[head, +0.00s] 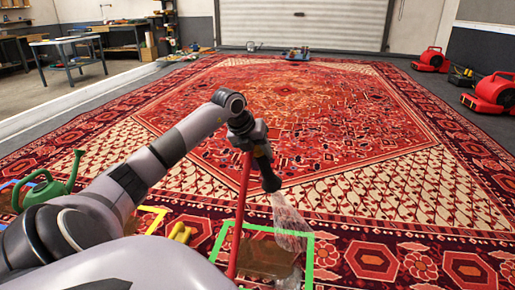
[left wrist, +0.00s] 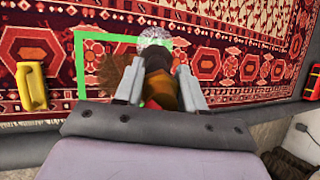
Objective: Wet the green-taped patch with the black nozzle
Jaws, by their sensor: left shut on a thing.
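The black nozzle (head: 266,174) is held in my left gripper (head: 252,135), tilted downward, with a red hose (head: 240,215) hanging below. A clear fan of water (head: 289,218) comes from its tip and falls over the right part of the green-taped patch (head: 258,256). The patch is a dark brown area inside a green tape outline (head: 308,262). In the left wrist view, the fingers (left wrist: 156,88) close on the nozzle (left wrist: 155,62). There the spray (left wrist: 155,34) overlaps the far tape edge, and the nozzle and gripper hide part of the patch. My right gripper is out of view.
A green watering can (head: 46,190) stands at the left by blue tape (head: 8,184). A yellow object (head: 180,232) lies left of the patch, beside yellow tape (head: 158,218). Red blowers (head: 491,93) stand at the far right. The patterned rug (head: 370,190) is mostly clear.

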